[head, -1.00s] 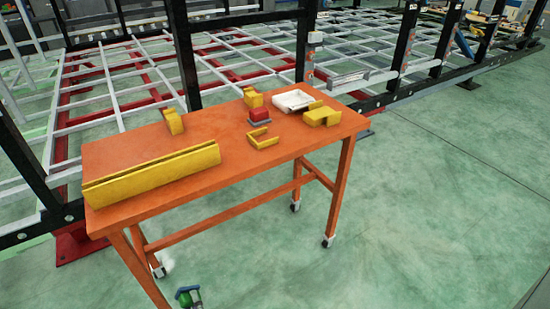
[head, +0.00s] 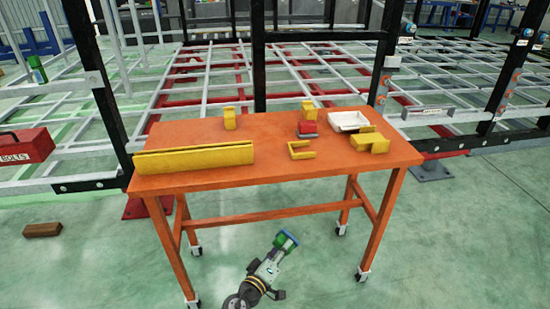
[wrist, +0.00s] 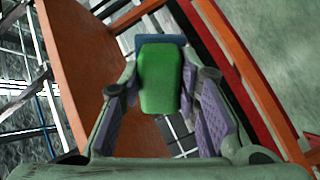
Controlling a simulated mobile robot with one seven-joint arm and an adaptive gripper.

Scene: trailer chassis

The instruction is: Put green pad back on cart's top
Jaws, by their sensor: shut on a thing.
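The green pad (wrist: 160,78) is between the fingers of my gripper (wrist: 160,90) in the wrist view, with a blue part at its far end. My gripper is shut on it. In the head view, my gripper (head: 273,254) holds the green and blue piece (head: 286,241) low in front of the orange cart (head: 270,180), below the level of its top and apart from it. The cart stands on casters, and its top has a bare strip along the front. The orange surface (wrist: 80,60) also shows at the left in the wrist view.
On the cart top are a long yellow channel (head: 195,159), several yellow blocks, a red and grey piece (head: 307,129) and a white tray (head: 347,121). Behind stands a frame with black posts. A red bolts box (head: 26,146) is at the left. Floor in front is open.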

